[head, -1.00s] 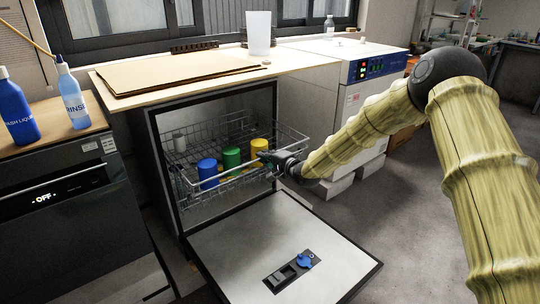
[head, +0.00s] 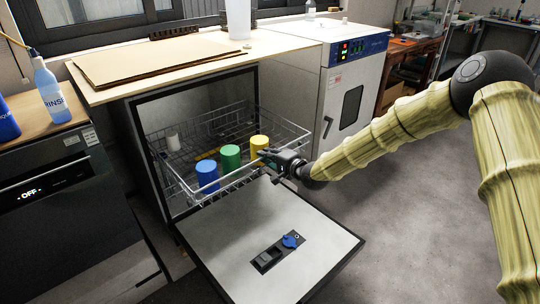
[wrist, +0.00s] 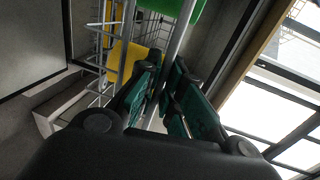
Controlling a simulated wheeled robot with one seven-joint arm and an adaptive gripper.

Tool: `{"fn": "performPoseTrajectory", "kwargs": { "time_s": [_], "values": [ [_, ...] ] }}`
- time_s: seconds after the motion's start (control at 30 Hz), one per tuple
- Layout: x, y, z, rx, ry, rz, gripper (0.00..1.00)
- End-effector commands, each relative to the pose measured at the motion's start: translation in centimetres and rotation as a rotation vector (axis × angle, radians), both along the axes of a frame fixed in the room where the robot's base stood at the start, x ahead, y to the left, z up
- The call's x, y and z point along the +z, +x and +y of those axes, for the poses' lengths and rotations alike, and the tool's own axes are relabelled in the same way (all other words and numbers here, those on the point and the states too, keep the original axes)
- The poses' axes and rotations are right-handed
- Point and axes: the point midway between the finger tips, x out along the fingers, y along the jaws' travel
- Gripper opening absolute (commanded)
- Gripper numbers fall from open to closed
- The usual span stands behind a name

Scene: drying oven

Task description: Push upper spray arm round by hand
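The machine (head: 140,165) stands with its door down and a wire rack (head: 303,128) drawn partly out. A yellow bar (head: 207,153) shows behind the cups; I cannot tell whether it is the upper spray arm. Blue (head: 207,176), green (head: 230,158) and yellow (head: 259,147) cups stand in the rack, with a white cup (head: 173,142) at the back left. My gripper (head: 270,158) is at the rack's front right. In the wrist view its teal-padded fingers (wrist: 162,98) close around a metal rack rail (wrist: 178,45). The green and yellow cups lie just beyond.
The lowered door (head: 225,230) lies under the rack, with a blue-capped dispenser (head: 290,241). A worktop with cardboard (head: 160,60) covers the machine. A white oven (head: 350,90) stands to the right. The floor (head: 410,220) there is clear.

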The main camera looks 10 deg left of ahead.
Motion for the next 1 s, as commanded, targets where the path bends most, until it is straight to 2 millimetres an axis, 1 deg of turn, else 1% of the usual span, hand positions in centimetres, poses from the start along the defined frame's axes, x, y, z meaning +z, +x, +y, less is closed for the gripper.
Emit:
{"fn": "performPoseTrajectory", "kwargs": {
  "time_s": [0.03, 0.07, 0.1, 0.47, 0.57, 0.67, 1.0],
  "values": [
    [0.0, 0.0, 0.0, 0.001, 0.000, 0.000, 0.21],
    [0.0, 0.0, 0.0, 0.001, 0.000, 0.000, 0.27],
    [0.0, 0.0, 0.0, 0.000, 0.000, 0.000, 0.28],
    [0.1, -0.2, -0.5, -0.002, 0.000, 0.000, 0.28],
    [0.2, -0.7, -1.1, -0.004, 0.002, 0.002, 0.28],
    [0.5, -1.6, -2.1, -0.003, 0.001, 0.003, 0.28],
    [1.6, -5.2, -6.4, -0.003, 0.002, 0.001, 0.28]
  ]
}}
